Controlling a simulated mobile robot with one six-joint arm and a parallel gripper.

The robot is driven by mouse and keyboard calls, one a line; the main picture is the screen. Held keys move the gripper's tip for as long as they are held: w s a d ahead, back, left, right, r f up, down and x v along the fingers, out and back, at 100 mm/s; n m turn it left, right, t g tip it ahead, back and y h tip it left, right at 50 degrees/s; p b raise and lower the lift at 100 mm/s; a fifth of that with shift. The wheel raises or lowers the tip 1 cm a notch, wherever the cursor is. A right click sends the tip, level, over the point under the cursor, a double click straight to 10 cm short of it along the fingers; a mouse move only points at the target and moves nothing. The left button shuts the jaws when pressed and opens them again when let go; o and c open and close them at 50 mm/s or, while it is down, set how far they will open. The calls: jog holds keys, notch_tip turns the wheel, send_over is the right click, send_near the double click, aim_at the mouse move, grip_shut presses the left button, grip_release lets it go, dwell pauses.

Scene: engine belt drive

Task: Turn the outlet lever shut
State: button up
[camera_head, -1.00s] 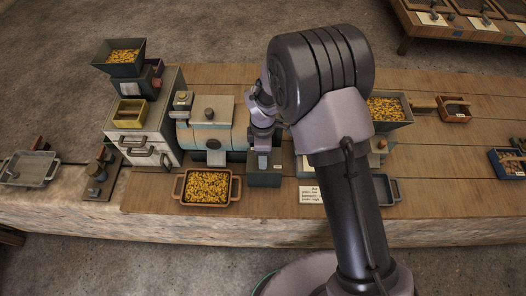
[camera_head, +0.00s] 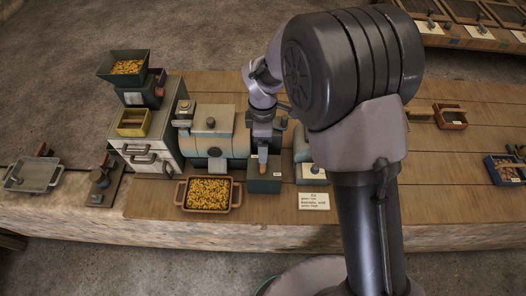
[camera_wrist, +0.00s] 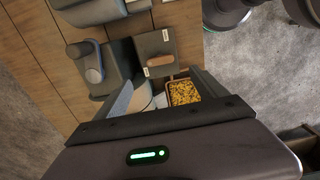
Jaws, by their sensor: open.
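A small brown handle (camera_head: 263,161), which appears to be the outlet lever, stands at the dark box in front of the blue-and-tan drum machine (camera_head: 212,140). In the wrist view the brown handle (camera_wrist: 160,60) lies across the dark box (camera_wrist: 154,43). My gripper (camera_head: 263,138) is just above and behind the handle in the head view. In the wrist view my gripper (camera_wrist: 162,82) has its fingers spread, with nothing between them that I can see it holding. The handle looks free of the fingers; I cannot tell the exact gap.
A tray (camera_head: 180,191) of orange-yellow pieces stands left of the dark box. A grey cabinet (camera_head: 152,158) and a filled hopper (camera_head: 124,68) are further left. A label card (camera_head: 313,201) lies at the right. My arm hides part of the bench, whose right side is mostly bare.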

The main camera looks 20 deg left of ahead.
notch_tip(320, 180, up, 6)
jog(key=shift+p, duration=0.45)
jog(key=shift+r, duration=0.1)
